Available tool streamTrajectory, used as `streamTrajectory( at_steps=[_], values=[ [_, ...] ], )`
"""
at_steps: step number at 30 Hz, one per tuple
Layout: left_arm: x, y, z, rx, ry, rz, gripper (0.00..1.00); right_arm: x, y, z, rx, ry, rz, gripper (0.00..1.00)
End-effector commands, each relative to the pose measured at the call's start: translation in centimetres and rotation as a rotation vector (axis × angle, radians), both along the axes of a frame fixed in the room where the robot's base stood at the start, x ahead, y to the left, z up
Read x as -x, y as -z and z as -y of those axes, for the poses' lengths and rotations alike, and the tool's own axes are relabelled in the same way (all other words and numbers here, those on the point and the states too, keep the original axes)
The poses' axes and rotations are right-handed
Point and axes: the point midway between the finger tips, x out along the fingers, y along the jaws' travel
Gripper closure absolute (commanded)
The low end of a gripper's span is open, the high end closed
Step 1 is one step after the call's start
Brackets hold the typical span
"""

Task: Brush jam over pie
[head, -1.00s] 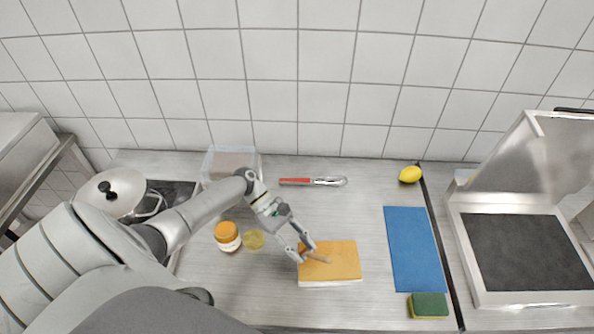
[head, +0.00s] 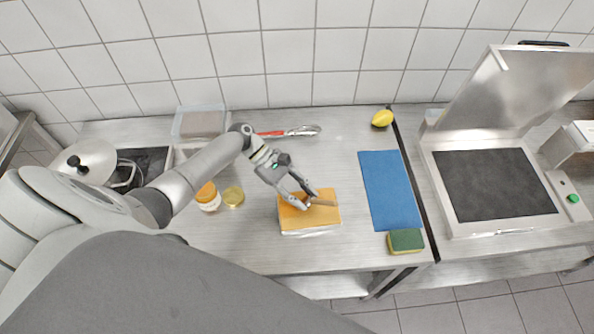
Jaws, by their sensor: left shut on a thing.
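The pie (head: 295,223) is a rectangular block with an orange-yellow top and pale sides, lying on the steel counter. My left gripper (head: 306,201) is over the pie and shut on a thin brown brush (head: 323,203). The brush lies low across the top of the pie, pointing right; I cannot tell whether it touches. The jam jar (head: 208,197), with an orange upper part and a white label, stands left of the pie. A round yellowish disc (head: 233,197), perhaps its lid, lies beside the jar. My right gripper is out of view.
A blue mat (head: 390,190), a green-yellow sponge (head: 405,241) and a lemon (head: 382,118) are right of the pie. An open grill (head: 495,185) stands farther right. Behind are a red-handled utensil (head: 290,131) and a clear container (head: 198,122). A lidded pot (head: 86,163) is at left.

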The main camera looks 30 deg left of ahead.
Motion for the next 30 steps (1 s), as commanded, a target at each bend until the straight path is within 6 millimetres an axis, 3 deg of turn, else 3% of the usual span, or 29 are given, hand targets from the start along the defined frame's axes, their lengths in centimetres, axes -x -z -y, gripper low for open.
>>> streamTrajectory(
  at_steps=[9,30],
  values=[
    [-1.7,0.0,2.1,0.002,0.001,0.002,0.91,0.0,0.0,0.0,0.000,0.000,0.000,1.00],
    [-3.9,0.2,4.9,0.000,0.001,-0.001,0.91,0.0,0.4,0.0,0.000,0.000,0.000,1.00]
  ],
)
